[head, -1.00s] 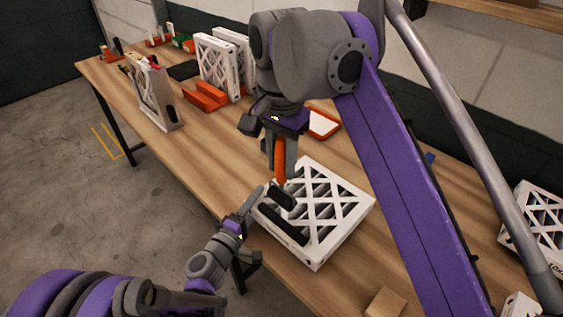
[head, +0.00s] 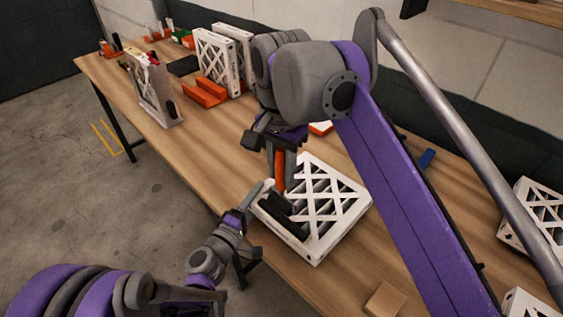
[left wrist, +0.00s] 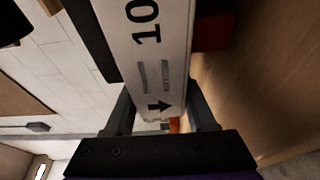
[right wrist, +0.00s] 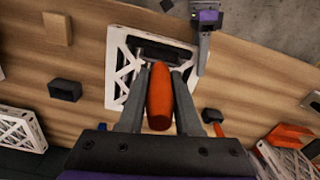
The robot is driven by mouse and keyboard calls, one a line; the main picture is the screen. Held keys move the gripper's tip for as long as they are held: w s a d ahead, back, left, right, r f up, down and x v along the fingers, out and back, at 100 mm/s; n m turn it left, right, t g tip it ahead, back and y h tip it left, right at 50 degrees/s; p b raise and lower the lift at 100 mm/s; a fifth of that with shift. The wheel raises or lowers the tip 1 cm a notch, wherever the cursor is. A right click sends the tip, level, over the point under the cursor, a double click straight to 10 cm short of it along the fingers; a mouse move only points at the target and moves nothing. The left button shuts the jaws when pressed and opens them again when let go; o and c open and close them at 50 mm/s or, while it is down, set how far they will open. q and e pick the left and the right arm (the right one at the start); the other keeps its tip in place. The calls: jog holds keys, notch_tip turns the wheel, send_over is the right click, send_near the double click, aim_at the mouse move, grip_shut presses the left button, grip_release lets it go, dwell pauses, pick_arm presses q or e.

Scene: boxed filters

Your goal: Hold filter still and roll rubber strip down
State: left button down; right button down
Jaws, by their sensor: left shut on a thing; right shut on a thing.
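A white framed filter (head: 345,205) with a lattice face lies flat near the table's front edge. A black rubber strip (head: 290,222) lies along its left side; it also shows in the right wrist view (right wrist: 165,50). My left gripper (head: 254,200) is shut on the filter's near left edge. In the left wrist view the filter's printed side (left wrist: 150,60) sits between the fingers. My right gripper (head: 280,158) is shut on the orange handle (head: 280,172) of a roller. The dark roller head (head: 278,203) is over the strip's far end; I cannot tell whether it touches.
Upright filters (head: 215,65), an orange holder (head: 205,92) and another upright filter (head: 155,90) stand at the far left. A small cardboard block (head: 385,300) lies near the front. More filters (head: 535,215) are at right. My right arm hides part of the table.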

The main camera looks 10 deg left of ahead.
aim_at(283, 188)
jog(key=shift+f, duration=1.95)
jog(key=shift+s+d+r, duration=0.15)
jog(key=shift+d+r, duration=0.05)
jog(key=shift+s+d+f, duration=0.2)
jog(key=shift+s+d, duration=0.4)
jog(key=shift+d, duration=0.2)
jog(key=shift+w+a, duration=2.25)
jog(key=shift+a, duration=0.8)
jog(key=shift+s+d+r, duration=0.1)
jog(key=shift+s+d, duration=0.7)
jog(key=shift+d, duration=0.25)
jog(key=shift+s+d, duration=0.75)
jog(key=shift+d, duration=0.3)
jog(key=shift+r, duration=4.05)
